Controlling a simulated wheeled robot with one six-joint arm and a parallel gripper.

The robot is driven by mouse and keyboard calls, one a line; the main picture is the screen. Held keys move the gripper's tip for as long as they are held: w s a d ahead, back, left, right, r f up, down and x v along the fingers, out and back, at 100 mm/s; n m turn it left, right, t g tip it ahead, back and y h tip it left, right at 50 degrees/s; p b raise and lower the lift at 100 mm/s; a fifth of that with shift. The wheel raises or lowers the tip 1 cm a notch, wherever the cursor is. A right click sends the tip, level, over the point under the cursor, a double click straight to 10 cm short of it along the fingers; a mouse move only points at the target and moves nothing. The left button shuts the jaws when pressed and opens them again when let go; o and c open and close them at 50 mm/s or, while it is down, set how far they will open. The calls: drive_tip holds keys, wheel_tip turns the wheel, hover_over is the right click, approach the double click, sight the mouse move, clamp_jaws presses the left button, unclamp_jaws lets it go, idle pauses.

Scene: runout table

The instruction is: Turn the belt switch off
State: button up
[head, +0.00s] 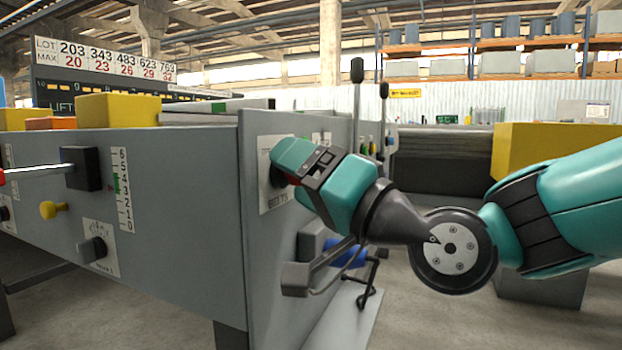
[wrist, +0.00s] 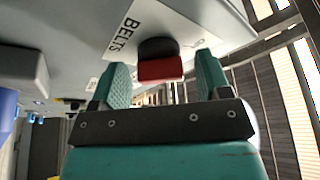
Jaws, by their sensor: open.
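The belt switch (wrist: 160,69) is a dark round knob with a red block-shaped handle, beside a white plate lettered BELTS (wrist: 128,34) in the wrist view. My gripper (wrist: 161,64) is open, with one teal finger on each side of the red handle and visible gaps. I cannot tell how far the fingertips reach past the handle. In the head view my gripper (head: 280,160) is at the grey end panel (head: 258,230), in front of the white switch plate (head: 270,205). It hides most of the switch there.
A grey protruding part (head: 296,279) and a blue part (head: 348,252) sit below my gripper. Open floor lies at the lower right.

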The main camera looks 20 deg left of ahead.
drive_tip(key=b+v, duration=0.4)
drive_tip(key=v, duration=1.3)
drive_tip(key=shift+d, duration=0.2)
